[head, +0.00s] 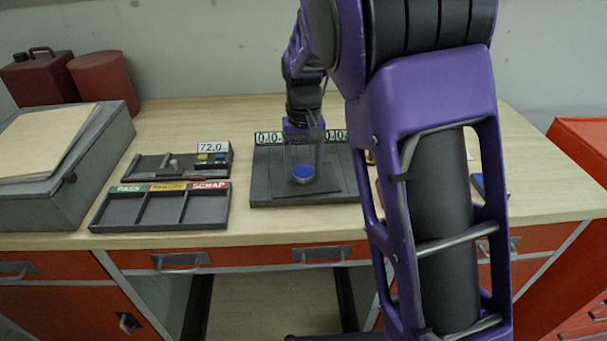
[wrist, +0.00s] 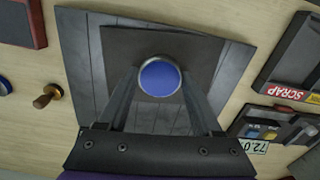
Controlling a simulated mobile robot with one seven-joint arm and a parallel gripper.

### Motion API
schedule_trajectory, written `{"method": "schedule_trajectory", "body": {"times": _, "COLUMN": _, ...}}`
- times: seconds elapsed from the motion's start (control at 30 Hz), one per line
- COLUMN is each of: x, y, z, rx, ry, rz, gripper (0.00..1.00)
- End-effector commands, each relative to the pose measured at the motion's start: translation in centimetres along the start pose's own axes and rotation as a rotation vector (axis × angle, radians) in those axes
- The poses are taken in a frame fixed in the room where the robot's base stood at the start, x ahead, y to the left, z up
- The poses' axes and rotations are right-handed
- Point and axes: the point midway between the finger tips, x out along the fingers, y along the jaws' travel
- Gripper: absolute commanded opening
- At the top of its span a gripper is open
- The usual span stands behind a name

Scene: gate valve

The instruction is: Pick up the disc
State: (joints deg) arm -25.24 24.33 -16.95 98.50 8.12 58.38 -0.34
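The disc (head: 303,173) is round, with a blue top and a pale metal rim. It rests on a dark square pad on the grey plate of a bench device (head: 264,190). In the wrist view the disc (wrist: 159,78) shows whole, near the middle. My gripper (head: 304,165) points down over the plate. In the wrist view its two fingers (wrist: 160,95) reach toward opposite sides of the disc, which sits between their tips. The fingers are spread about as wide as the disc or a little wider. I see no clear grip on it.
A tray marked PASS, REWORK and SCRAP (head: 160,209) lies left of the plate, its compartments empty. Behind it is a gauge reading 72.0 (head: 213,147). A grey box (head: 60,200) stands at far left. A small brass-coloured knob (wrist: 46,95) shows beside the plate.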

Motion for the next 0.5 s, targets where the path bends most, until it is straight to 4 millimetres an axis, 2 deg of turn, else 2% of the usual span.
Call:
{"method": "schedule_trajectory", "body": {"times": 0.03, "x": -0.02, "y": 0.0, "z": -0.01, "rx": 0.0, "ry": 0.0, "rz": 0.0, "gripper": 0.51}}
{"method": "schedule_trajectory", "body": {"times": 0.3, "x": -0.03, "y": 0.0, "z": -0.01, "rx": 0.0, "ry": 0.0, "rz": 0.0, "gripper": 0.03}}
{"method": "schedule_trajectory", "body": {"times": 0.33, "x": -0.03, "y": 0.0, "z": -0.02, "rx": 0.0, "ry": 0.001, "rz": 0.0, "gripper": 0.0}}
{"method": "schedule_trajectory", "body": {"times": 0.5, "x": -0.11, "y": 0.0, "z": -0.05, "rx": 0.0, "ry": 0.002, "rz": 0.0, "gripper": 0.0}}
